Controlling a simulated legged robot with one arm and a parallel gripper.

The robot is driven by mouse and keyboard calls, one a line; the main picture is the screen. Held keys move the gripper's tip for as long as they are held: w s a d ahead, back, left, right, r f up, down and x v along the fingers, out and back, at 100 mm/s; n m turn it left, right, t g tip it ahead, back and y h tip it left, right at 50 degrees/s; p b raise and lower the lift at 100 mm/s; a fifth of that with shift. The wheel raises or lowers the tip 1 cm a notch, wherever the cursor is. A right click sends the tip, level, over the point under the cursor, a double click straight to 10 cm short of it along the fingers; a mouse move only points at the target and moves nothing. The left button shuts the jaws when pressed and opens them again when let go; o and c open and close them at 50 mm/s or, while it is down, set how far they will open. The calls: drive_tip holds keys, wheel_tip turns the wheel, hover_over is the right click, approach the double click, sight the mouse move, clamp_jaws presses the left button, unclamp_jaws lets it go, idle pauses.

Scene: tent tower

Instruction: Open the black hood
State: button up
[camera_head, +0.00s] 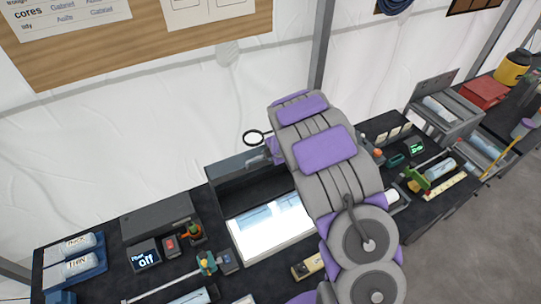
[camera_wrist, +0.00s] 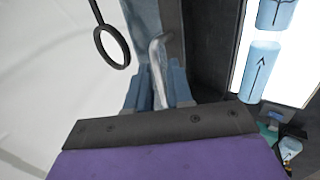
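The black hood (camera_head: 228,166) stands behind a bright lit panel (camera_head: 262,229) on the dark bench. The panel is uncovered, with pale blue cylinders on it. In the wrist view, a dark hood wall (camera_wrist: 215,45) runs up beside the lit panel (camera_wrist: 280,80). My gripper (camera_wrist: 160,98) is at the hood's upper right edge, with its blue-grey fingers close on both sides of a silver bar-like handle (camera_wrist: 157,62). In the head view my arm hides the hood's right end and most of the gripper.
A black ring (camera_head: 255,138) stands close behind my gripper; it also shows in the wrist view (camera_wrist: 112,46). Small devices and tools crowd the bench left of the hood. A blue rack with bottles (camera_head: 75,262) is at far left. The white tent wall is behind.

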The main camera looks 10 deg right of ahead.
drive_tip(key=shift+o, duration=1.4)
drive_tip(key=shift+s+f, duration=0.15)
drive_tip(key=shift+s, duration=0.2)
drive_tip(key=v, duration=1.6)
drive_tip(key=shift+r, duration=0.25)
drive_tip(key=shift+d, duration=0.1)
